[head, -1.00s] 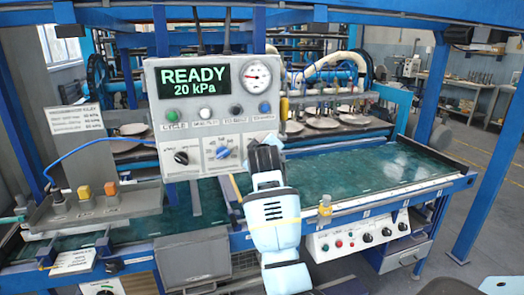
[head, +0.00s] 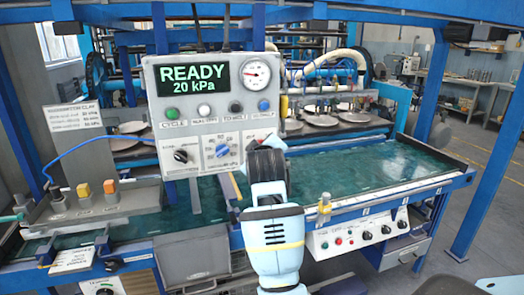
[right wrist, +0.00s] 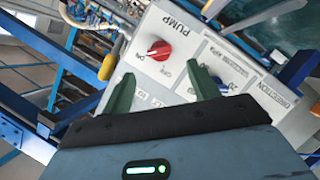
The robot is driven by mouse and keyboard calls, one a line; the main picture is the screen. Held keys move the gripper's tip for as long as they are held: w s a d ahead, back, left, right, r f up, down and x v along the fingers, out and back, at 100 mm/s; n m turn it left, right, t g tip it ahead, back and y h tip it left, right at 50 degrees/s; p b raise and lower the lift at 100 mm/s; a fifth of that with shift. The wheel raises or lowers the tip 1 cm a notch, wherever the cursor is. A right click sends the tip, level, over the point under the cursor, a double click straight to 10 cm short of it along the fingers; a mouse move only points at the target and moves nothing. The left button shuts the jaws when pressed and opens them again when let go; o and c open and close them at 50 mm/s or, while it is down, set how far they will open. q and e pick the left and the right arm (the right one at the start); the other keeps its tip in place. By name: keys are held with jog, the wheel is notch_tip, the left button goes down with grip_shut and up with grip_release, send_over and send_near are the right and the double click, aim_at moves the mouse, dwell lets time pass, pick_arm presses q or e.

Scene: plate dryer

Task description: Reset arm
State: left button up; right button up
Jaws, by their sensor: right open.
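My right gripper (head: 263,140) is in front of the lower right part of a grey control box (head: 200,70); my wrist hides its fingertips in the head view. In the right wrist view its two green fingers (right wrist: 163,88) stand apart with nothing between them. Beyond them is a white panel marked PUMP with a red knob (right wrist: 158,50). I cannot tell whether the fingers touch the panel. The box's display (head: 193,80) reads READY 20 kPa. Below it are a black knob (head: 181,156) and a blue knob (head: 222,151). My left gripper is not in view.
A machine with a green bed (head: 370,172) spreads behind my right arm. A lower panel (head: 360,230) with knobs is at the right, near a brass-coloured fitting (head: 324,205). Blue posts (head: 490,150) frame the space.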

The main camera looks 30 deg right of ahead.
jog(key=shift+s+a, duration=0.1)
jog(key=shift+s, duration=0.05)
dwell(0.4)
jog(key=s+a+f+y, duration=0.2)
jog(key=s+f, duration=0.2)
jog(key=f, duration=0.6)
jog(key=s+a+f+n+y, duration=0.1)
jog(key=s+a+f, duration=0.2)
jog(key=f, duration=0.7)
jog(key=s+a+f+y, duration=0.2)
jog(key=s+f, duration=0.2)
jog(key=f, duration=0.6)
jog(key=s+a+f+g+y, duration=0.1)
jog(key=s+a+f, duration=0.1)
jog(key=s+f, duration=0.3)
jog(key=s+a+f+m+g+y, duration=0.1)
jog(key=s+a+f, duration=0.2)
jog(key=s, duration=1)
jog(key=s+a+f+m+g+y, duration=0.1)
jog(key=s+a+f+y, duration=0.1)
jog(key=s+f, duration=0.6)
jog(key=shift+s+a+f, duration=0.35)
jog(key=shift+s+a, duration=0.15)
jog(key=shift+a, duration=0.05)
